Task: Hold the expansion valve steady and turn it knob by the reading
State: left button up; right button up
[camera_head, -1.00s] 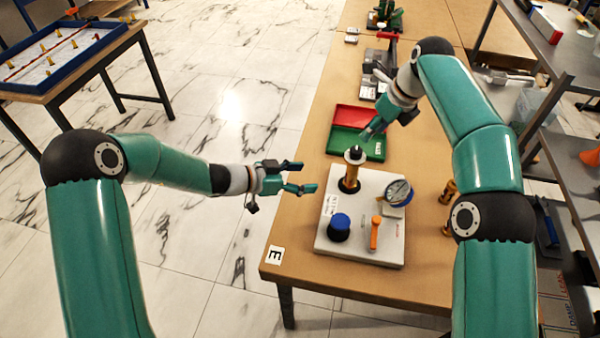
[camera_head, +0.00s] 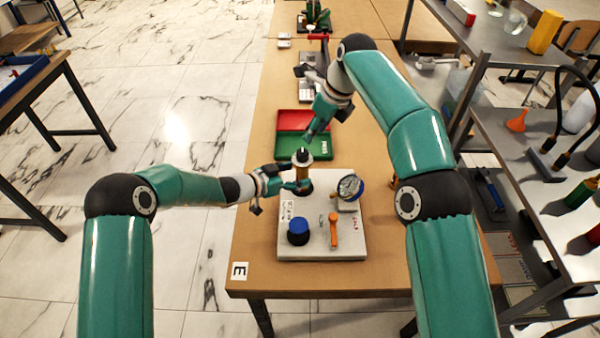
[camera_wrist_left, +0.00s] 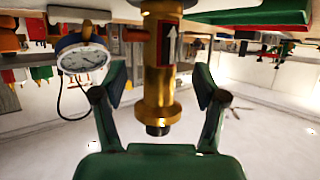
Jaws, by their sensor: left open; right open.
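The expansion valve (camera_head: 303,173) is a brass upright with a black knob (camera_head: 301,153) on top, standing on the white base plate (camera_head: 320,248). My left gripper (camera_head: 298,184) is open at the valve's left side. In the left wrist view the brass valve body (camera_wrist_left: 159,90) lies between the two spread fingers (camera_wrist_left: 158,100), with gaps on both sides. A round dial gauge (camera_head: 350,187) stands on the plate right of the valve; it also shows in the left wrist view (camera_wrist_left: 82,57), its reading too small to tell. My right gripper (camera_head: 313,131) is open just beyond and above the valve.
A blue-capped black knob (camera_head: 298,231) and an orange lever (camera_head: 333,230) stand on the plate's front. Red (camera_head: 290,119) and green (camera_head: 292,146) trays lie behind. A shelf rack (camera_head: 520,125) stands at the right. The table's left edge is close to the plate.

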pick_arm(q)
jog(key=shift+x, duration=1.45)
